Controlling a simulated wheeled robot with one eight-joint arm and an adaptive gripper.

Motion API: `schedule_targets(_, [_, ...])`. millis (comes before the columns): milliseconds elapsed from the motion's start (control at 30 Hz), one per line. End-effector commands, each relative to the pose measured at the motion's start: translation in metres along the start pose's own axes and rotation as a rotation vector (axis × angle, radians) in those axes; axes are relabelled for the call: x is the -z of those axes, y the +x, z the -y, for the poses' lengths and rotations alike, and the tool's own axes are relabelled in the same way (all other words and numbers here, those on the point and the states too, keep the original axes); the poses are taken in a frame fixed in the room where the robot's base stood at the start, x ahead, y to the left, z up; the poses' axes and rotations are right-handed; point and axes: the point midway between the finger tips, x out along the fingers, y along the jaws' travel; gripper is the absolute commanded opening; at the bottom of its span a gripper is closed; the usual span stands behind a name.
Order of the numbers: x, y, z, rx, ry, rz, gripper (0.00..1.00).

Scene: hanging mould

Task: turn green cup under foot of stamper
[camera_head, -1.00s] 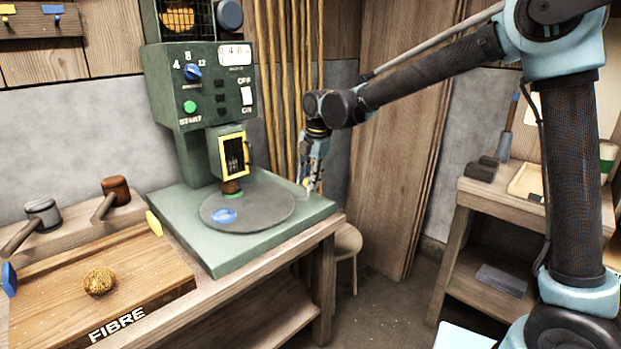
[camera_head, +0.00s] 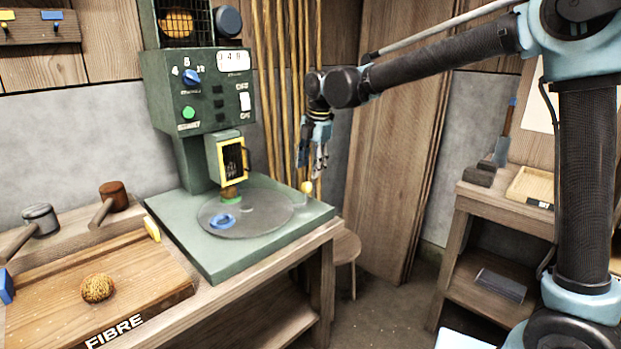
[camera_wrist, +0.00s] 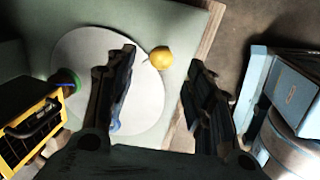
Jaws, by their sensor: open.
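The green stamper (camera_head: 200,100) stands on the bench with a round grey turntable (camera_head: 265,212) on its base. The green cup (camera_head: 231,200) is on the turntable at the brown foot (camera_head: 229,190), which hides part of it; in the wrist view it is a green edge (camera_wrist: 66,79) beside the yellow frame. A blue ring-like cup (camera_head: 222,221) lies nearer the front, partly behind a finger in the wrist view. A yellow knob (camera_head: 306,187) stands at the turntable's right rim. My gripper (camera_head: 311,170) is open and empty above the knob, which shows between its fingers in the wrist view (camera_wrist: 160,58).
The stamper's yellow-framed box (camera_head: 231,160) projects over the turntable. A wooden board (camera_head: 140,275) with a brown ball lies left, with two mallets behind it. Thin poles (camera_head: 290,90) rise behind my gripper. A stool (camera_head: 346,250) stands right of the bench.

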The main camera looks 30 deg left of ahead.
Motion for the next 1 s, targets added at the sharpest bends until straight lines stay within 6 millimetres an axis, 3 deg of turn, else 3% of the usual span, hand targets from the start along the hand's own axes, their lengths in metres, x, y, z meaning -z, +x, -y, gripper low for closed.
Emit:
schedule_targets(100, [-0.001,-0.022,0.0,0.0,0.0,0.0,0.49])
schedule_targets(333, [-0.002,-0.047,-0.001,-0.001,0.001,0.0,0.49])
schedule_targets(1000, [-0.004,-0.052,0.001,-0.001,0.006,0.001,0.49])
